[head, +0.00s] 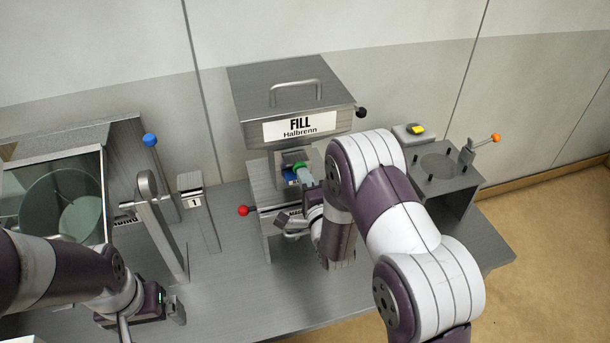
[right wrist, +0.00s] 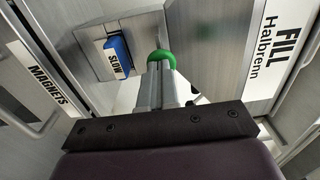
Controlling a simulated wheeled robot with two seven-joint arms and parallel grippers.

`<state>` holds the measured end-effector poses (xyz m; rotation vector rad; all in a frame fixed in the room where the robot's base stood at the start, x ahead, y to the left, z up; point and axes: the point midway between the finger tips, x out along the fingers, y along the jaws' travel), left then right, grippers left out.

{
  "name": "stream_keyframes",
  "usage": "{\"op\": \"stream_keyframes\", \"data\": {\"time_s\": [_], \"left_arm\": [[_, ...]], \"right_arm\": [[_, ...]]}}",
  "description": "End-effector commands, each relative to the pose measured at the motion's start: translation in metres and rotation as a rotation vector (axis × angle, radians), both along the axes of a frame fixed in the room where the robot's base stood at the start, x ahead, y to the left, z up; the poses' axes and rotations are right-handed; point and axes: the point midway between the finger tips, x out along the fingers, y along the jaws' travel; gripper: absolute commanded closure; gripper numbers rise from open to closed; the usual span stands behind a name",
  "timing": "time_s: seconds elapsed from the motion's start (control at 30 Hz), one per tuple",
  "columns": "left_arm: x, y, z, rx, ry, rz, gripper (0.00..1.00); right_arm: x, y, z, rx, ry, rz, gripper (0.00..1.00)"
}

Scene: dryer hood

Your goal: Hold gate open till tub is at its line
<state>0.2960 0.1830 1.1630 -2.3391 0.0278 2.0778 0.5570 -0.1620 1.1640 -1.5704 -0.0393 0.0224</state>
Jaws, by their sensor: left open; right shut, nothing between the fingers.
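The steel FILL hopper (head: 299,128) stands at the middle of the bench. Under its mouth I see a green rounded part (head: 302,167) beside a blue block, labelled SLOW in the right wrist view (right wrist: 117,55). My right gripper (right wrist: 160,72) is shut and empty, its fingertips at the green part (right wrist: 161,58); I cannot tell if they press on it. In the head view my right arm hides part of this area. My left gripper (head: 175,307) is open and empty over the front left of the bench. I cannot make out a tub or its line.
A glass-lidded box (head: 60,195) and blue-knobbed lever (head: 150,140) stand left. A pegged stand (head: 440,170), orange-knobbed lever (head: 495,138) and yellow button (head: 417,129) are right.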

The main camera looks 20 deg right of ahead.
Motion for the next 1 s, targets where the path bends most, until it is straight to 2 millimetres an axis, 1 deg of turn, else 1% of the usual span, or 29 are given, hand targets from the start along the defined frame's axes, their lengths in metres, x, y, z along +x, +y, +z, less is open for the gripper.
{"op": "stream_keyframes", "data": {"time_s": [0.23, 0.27, 0.4, 0.5, 1.0], "left_arm": [[0.000, 0.000, -0.002, 0.000, 0.000, 0.000, 0.00], [0.000, 0.000, -0.004, 0.000, 0.000, 0.000, 0.00], [0.000, 0.000, -0.020, 0.000, 0.000, 0.000, 0.00], [0.000, 0.000, -0.023, 0.000, 0.000, 0.000, 0.00], [0.000, 0.000, -0.020, 0.000, 0.000, 0.000, 0.00]], "right_arm": [[0.001, 0.000, -0.001, 0.000, 0.000, 0.000, 1.00], [0.003, 0.000, -0.002, 0.000, -0.002, 0.000, 1.00], [0.022, 0.001, -0.005, 0.000, -0.004, 0.000, 1.00], [0.030, 0.001, -0.002, 0.000, -0.003, 0.000, 1.00], [0.032, 0.001, 0.002, 0.000, -0.005, 0.000, 1.00]]}}
